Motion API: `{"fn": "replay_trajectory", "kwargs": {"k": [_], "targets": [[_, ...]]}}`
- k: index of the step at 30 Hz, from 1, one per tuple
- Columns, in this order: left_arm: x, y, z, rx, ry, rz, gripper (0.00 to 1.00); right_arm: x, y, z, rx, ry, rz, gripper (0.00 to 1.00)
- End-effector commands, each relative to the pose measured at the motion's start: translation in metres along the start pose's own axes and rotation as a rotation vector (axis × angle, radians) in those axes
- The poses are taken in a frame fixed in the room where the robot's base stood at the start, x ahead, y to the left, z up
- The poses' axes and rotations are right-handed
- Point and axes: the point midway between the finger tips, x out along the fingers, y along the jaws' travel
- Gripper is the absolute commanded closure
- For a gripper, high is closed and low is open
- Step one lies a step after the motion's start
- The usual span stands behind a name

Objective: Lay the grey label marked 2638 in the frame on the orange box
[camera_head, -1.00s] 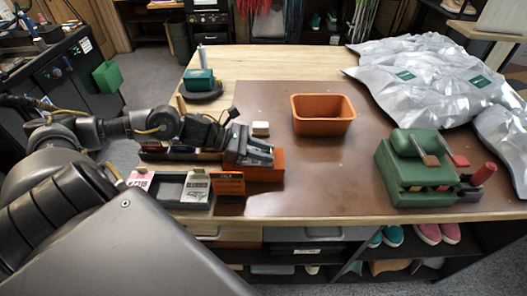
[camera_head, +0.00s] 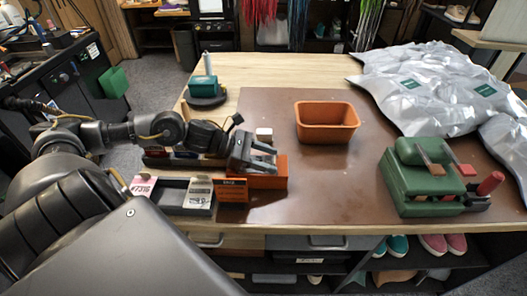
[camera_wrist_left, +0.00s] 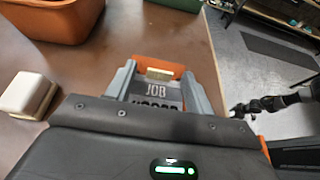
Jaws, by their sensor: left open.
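The orange box (camera_head: 275,182) is a low block at the table's front left. My left gripper (camera_head: 268,158) is above it with its fingers apart. In the left wrist view, a grey label (camera_wrist_left: 158,90) with dark print "JOB" shows between the fingertips (camera_wrist_left: 158,82), against the orange box (camera_wrist_left: 163,66). The line below "JOB" is mostly cut off by my gripper body, so I cannot read the number. The label appears to lie at the box, and I cannot tell whether it sits fully inside the frame.
A white block (camera_head: 264,134), an orange bin (camera_head: 327,121) and a green case (camera_head: 425,180) stand on the brown mat (camera_head: 330,180). Silver bags (camera_head: 430,85) lie behind right.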

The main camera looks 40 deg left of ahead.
Motion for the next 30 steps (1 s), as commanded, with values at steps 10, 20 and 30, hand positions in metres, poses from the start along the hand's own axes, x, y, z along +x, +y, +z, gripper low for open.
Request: {"fn": "replay_trajectory", "kwargs": {"k": [10,20,30], "targets": [[-0.029,-0.001,-0.003,0.001,0.010,-0.003,0.48,0.009,0.000,0.001,0.000,0.000,0.000,0.43],[-0.072,0.000,0.004,-0.001,0.009,-0.003,0.48,-0.021,0.000,-0.002,0.000,0.000,0.000,0.43],[-0.103,0.000,0.001,0.000,0.001,-0.001,0.48,-0.030,0.001,-0.003,0.000,0.000,0.000,0.43]]}}
